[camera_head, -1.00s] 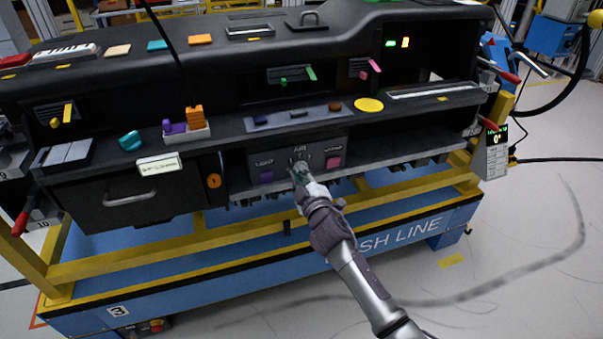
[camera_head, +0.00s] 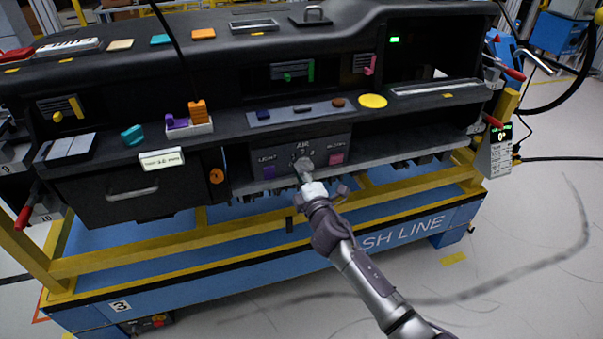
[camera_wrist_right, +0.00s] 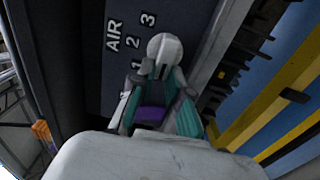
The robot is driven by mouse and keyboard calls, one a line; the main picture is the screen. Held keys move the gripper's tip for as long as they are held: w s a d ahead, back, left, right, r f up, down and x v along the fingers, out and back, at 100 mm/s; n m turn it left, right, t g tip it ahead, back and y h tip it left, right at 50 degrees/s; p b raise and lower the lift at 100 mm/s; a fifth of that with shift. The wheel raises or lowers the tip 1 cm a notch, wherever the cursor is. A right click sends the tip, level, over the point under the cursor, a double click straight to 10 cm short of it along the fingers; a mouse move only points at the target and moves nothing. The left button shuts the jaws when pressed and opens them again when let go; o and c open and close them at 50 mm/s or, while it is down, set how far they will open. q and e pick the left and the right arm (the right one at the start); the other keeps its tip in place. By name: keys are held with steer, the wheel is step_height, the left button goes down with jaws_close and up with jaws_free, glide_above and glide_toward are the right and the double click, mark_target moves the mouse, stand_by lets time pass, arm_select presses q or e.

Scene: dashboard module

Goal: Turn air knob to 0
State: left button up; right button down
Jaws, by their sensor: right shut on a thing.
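The air knob (camera_wrist_right: 166,50) is a pale grey round knob with a dark mark, on a dark panel lettered AIR with numbers 1, 2 and 3 showing beside it in the right wrist view. In the head view the knob (camera_head: 303,164) sits low in the middle of the dashboard. My right gripper (camera_head: 306,178) reaches up to it from below. In the wrist view its teal-padded fingers (camera_wrist_right: 163,82) are shut on the knob's near part. The number 1 is partly covered, and a 0 mark cannot be made out. My left gripper is out of view.
A purple button (camera_head: 269,172) and a pink button (camera_head: 336,159) flank the knob closely. A shelf edge (camera_head: 400,157) juts out to the right. A drawer with a handle (camera_head: 132,195) is at left. The blue and yellow stand (camera_head: 240,267) lies below.

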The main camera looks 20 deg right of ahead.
steer(key=shift+f, duration=0.1)
stand_by(0.4)
steer(key=c, duration=1.1)
jaws_free()
steer(key=shift+s, duration=0.1)
steer(key=s, duration=1.2)
steer(key=shift+d, duration=0.2)
steer(key=shift+w, duration=0.1)
